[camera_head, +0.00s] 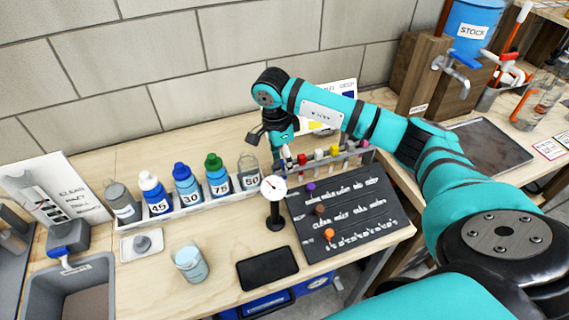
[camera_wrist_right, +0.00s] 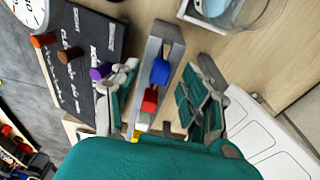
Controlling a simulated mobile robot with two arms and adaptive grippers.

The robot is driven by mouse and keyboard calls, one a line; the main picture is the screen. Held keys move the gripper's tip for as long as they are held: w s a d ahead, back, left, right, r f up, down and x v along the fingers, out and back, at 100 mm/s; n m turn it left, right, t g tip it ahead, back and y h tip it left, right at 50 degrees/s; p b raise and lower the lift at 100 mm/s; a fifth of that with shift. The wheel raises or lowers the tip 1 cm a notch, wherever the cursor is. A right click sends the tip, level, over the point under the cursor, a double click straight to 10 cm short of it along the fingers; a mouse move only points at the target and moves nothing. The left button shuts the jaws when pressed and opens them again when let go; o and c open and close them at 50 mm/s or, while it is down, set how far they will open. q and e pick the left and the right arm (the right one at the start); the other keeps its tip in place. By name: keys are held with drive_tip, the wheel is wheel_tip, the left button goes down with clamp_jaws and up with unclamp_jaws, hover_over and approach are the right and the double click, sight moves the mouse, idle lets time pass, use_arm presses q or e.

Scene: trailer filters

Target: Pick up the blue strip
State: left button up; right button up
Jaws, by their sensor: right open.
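In the right wrist view a blue strip (camera_wrist_right: 160,72), seen end-on as a blue block, stands in a narrow grey rack (camera_wrist_right: 152,52). A red piece (camera_wrist_right: 150,99) is beside it in the same rack, with a bit of yellow beyond. My right gripper (camera_wrist_right: 160,95) is open, its fingers on either side of the rack, with the blue and red pieces between them in the picture. I cannot tell whether it touches them. In the head view my right gripper (camera_head: 273,147) is above the rack's left end and hides the blue strip. My left gripper is out of view.
A dial gauge (camera_head: 274,200) stands close to my right gripper, beside a dark board (camera_head: 345,222) with coloured knobs. Several numbered bottles (camera_head: 187,184) stand in a tray to the left. A beaker (camera_head: 190,263) and a black tray (camera_head: 267,268) are nearer the front.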

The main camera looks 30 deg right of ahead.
drive_tip(key=shift+f, duration=0.3)
drive_tip(key=c, duration=0.8)
